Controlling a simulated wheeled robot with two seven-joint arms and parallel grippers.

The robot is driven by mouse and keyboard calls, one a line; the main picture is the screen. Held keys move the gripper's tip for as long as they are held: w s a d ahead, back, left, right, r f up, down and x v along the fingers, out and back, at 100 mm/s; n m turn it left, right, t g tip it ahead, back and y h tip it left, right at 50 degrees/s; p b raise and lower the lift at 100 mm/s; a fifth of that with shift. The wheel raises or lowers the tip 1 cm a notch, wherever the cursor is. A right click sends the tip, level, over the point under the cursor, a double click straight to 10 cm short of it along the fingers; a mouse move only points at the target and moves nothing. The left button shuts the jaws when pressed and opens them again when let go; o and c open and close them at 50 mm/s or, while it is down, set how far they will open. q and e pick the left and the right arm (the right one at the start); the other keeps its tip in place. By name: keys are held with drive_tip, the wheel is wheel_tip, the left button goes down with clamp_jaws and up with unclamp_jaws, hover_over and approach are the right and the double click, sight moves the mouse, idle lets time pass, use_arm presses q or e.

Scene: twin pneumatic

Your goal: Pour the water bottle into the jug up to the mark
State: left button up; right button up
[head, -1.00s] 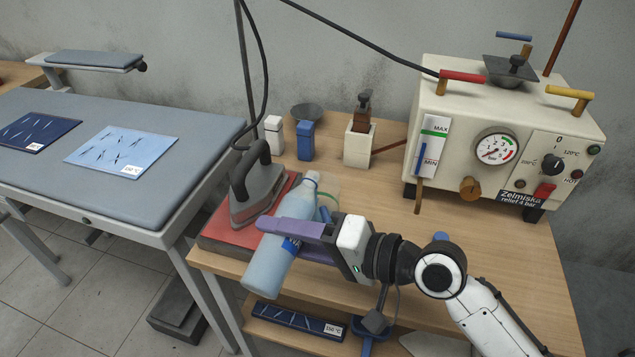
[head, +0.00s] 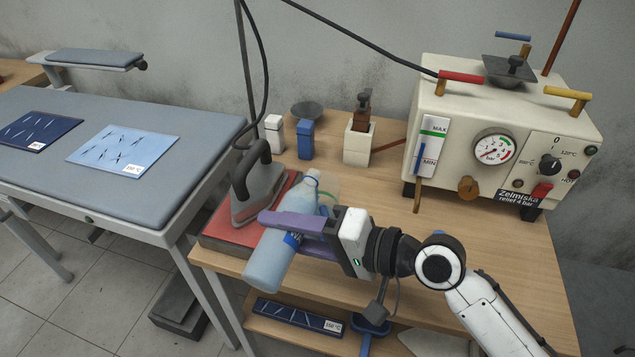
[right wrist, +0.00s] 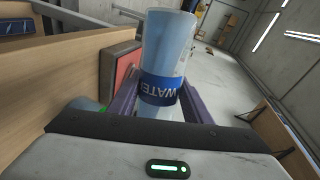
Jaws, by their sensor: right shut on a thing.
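The water bottle (head: 268,262) is pale blue and translucent with a blue label. My right gripper (head: 279,224) is shut around its middle, and the bottle leans with its neck up and away, its base toward the front left. The right wrist view also shows the bottle (right wrist: 167,45) and its "WATER" label between the purple fingers (right wrist: 158,100). A clear jug (head: 331,187) with a green line stands behind the bottle and gripper, mostly hidden. I cannot tell its water level or whether the bottle's neck touches it. My left gripper is not in view.
An iron (head: 258,190) on a red pad (head: 222,228) stands close left of the bottle. A cream steam unit (head: 455,115) with gauge and levers is at the back right. Small containers (head: 306,140) line the back. The wooden tabletop (head: 400,222) is clear right of centre.

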drive_tip(key=shift+r+m+p, duration=0.3)
drive_tip(key=shift+r+p, duration=0.3)
drive_tip(key=shift+p, duration=0.25)
idle(1.0)
drive_tip(key=shift+r, duration=0.25)
idle(1.1)
